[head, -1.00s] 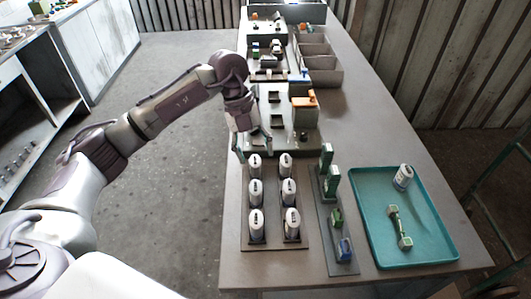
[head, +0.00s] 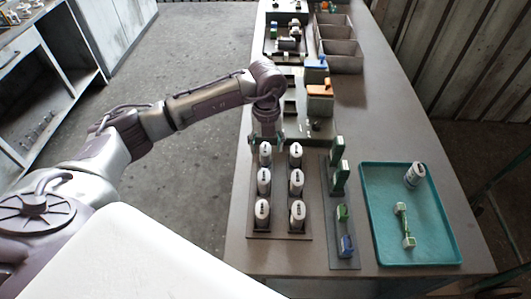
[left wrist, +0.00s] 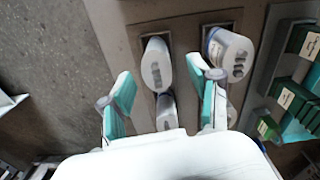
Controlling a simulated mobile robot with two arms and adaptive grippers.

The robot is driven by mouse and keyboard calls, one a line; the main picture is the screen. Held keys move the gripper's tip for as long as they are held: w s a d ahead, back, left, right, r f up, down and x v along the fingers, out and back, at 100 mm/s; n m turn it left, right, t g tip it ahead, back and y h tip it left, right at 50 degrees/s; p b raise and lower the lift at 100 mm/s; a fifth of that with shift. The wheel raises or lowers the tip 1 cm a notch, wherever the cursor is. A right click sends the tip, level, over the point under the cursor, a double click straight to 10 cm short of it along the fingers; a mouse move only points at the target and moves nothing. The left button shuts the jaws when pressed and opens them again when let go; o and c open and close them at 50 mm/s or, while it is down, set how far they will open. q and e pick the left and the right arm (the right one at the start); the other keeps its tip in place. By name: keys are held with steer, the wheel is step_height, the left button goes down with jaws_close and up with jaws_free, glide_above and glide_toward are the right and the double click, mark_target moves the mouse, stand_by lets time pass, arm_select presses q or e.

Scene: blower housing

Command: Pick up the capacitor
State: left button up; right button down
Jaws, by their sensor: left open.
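Several white capacitors stand upright in two columns on a dark rack (head: 280,236). The back-left capacitor (head: 265,154) is right below my left gripper (head: 266,141), which points down with its green-tipped fingers open. In the left wrist view, the open fingers of my left gripper (left wrist: 162,92) stand apart, with a capacitor (left wrist: 157,64) showing between them and another capacitor (left wrist: 230,55) beside the right finger. I cannot tell how deep the fingers reach around it. One more capacitor (head: 415,175) is in the teal tray (head: 366,215). My right gripper is not seen.
A green and white part (head: 404,225) lies in the tray. Behind stand an orange-topped fixture (head: 319,95) and grey bins (head: 340,55).

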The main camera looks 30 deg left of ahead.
mark_target(265, 148)
arm_select(q)
steer(key=shift+a+f+p, duration=0.15)
steer(key=shift+f+p, duration=0.2)
steer(key=shift+f, duration=1.35)
steer(key=c, duration=1)
steer(key=shift+c, duration=0.2)
steer(key=shift+r, duration=0.2)
